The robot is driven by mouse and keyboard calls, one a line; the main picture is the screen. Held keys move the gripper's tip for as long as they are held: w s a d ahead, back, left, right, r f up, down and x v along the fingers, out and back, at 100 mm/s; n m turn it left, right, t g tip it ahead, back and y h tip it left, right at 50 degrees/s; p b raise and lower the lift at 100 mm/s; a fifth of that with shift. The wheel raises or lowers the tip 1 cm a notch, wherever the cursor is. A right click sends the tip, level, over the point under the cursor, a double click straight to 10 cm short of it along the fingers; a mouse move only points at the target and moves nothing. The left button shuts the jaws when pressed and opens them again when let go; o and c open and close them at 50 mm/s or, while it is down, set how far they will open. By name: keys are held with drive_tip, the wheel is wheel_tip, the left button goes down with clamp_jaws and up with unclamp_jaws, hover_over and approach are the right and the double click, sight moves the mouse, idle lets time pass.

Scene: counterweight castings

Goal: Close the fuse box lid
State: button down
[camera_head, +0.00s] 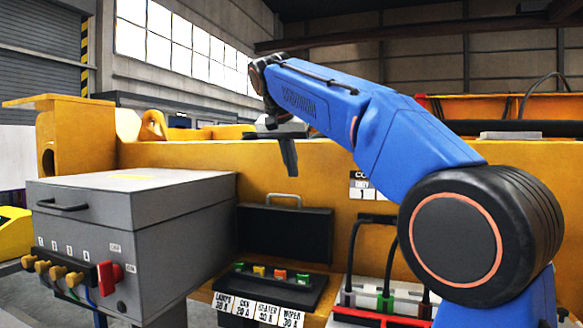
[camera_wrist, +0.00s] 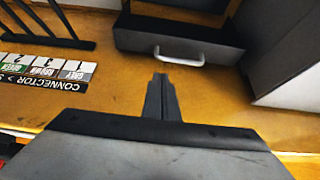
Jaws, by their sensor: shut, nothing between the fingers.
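The fuse box (camera_head: 262,285) is black and stands against the yellow casting. Its lid (camera_head: 285,235) is open and stands upright behind the row of coloured fuses (camera_head: 270,272). A grey handle (camera_head: 283,197) is on the lid's upper edge. The wrist view shows the lid (camera_wrist: 180,40) and its handle (camera_wrist: 180,60) beyond the fingertips. My gripper (camera_head: 292,174) points down above the lid, near the handle and apart from it. In the wrist view, my gripper (camera_wrist: 160,77) is shut and empty. The fuses cannot be made out clearly there.
A large grey box (camera_head: 135,225) with a black handle, red switch and yellow knobs stands close on the left. Black cables and green and red connectors (camera_head: 385,300) are on the right. The yellow casting (camera_head: 200,155) runs behind everything.

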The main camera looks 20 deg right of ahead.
drive_tip(key=x, duration=0.7)
drive_tip(key=shift+w+f, duration=0.1)
